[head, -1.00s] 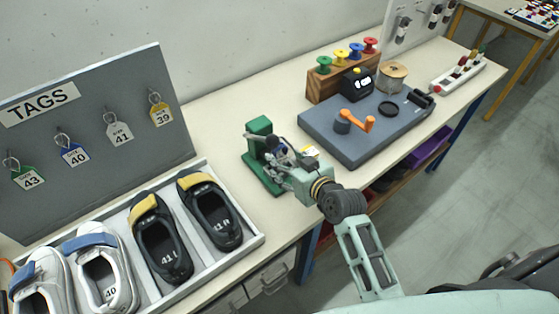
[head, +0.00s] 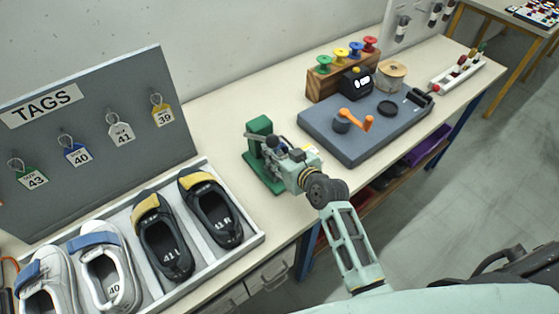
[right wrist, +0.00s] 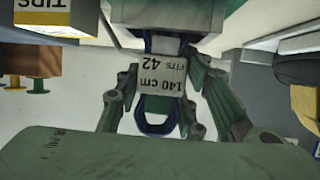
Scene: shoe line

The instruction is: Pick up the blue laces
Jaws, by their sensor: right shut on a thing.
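The blue laces (right wrist: 147,128) show in the right wrist view as a dark blue loop with a white label (right wrist: 172,77) reading 140 cm, fits 42. My right gripper (right wrist: 165,112) is shut on them, with its fingers on either side. In the head view my right gripper (head: 284,163) is at the green stand (head: 260,126) on the bench and hides most of the laces there. I cannot tell whether the laces touch the stand. My left gripper is out of view.
A tray (head: 253,245) of shoes and a grey tag board (head: 95,145) stand on the left. A grey mat (head: 345,148) with an orange-handled device (head: 356,121) lies to the right, with a wooden spool rack (head: 322,84) behind. Bench behind the stand is clear.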

